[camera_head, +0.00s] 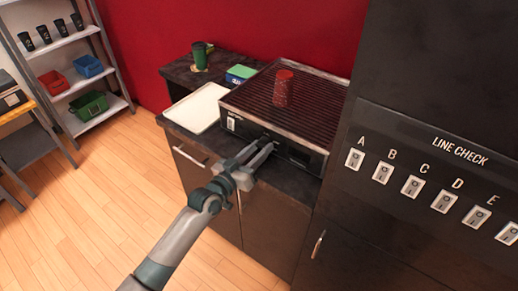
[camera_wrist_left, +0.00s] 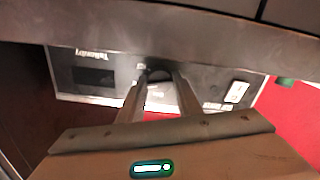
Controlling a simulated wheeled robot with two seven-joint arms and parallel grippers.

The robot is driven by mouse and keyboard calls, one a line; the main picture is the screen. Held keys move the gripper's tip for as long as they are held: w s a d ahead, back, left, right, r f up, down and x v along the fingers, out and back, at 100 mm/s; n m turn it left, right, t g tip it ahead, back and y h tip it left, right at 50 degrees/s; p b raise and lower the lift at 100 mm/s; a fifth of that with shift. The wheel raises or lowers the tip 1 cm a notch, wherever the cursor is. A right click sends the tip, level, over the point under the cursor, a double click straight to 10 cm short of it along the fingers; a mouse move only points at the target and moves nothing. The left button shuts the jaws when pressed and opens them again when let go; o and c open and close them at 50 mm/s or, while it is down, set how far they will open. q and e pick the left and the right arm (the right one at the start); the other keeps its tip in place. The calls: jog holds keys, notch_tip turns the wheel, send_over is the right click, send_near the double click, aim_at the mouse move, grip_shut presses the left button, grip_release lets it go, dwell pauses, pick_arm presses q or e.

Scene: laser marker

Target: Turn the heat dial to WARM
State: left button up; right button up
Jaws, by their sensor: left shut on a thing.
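The machine (camera_head: 318,118) is a dark ribbed-top unit on the counter, with a control strip along its front. My left gripper (camera_head: 266,148) reaches this front, its fingers pointing into it. In the left wrist view, which shows the front upside down, the left gripper (camera_wrist_left: 159,84) has its two fingers on either side of the dark round heat dial (camera_wrist_left: 160,75), shut on it. The fingers partly hide the dial, and its pointer and the WARM mark cannot be read. My right gripper is in neither view.
A white switch (camera_head: 231,124) sits at the front's left end, a dark display (camera_wrist_left: 96,76) on the dial's other side. A red cup (camera_head: 283,88) stands on top. A white tray (camera_head: 199,108) lies left. A tall dark panel (camera_head: 430,130) with several switches closes off the right.

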pick_arm(q)
jog(key=shift+n, duration=1.3)
jog(key=o, duration=1)
jog(key=shift+o, duration=0.2)
jog(key=shift+s+a, duration=0.1)
jog(key=shift+s, duration=0.05)
jog(key=b+v, duration=0.3)
jog(key=v, duration=1.4)
jog(key=shift+b, duration=0.4)
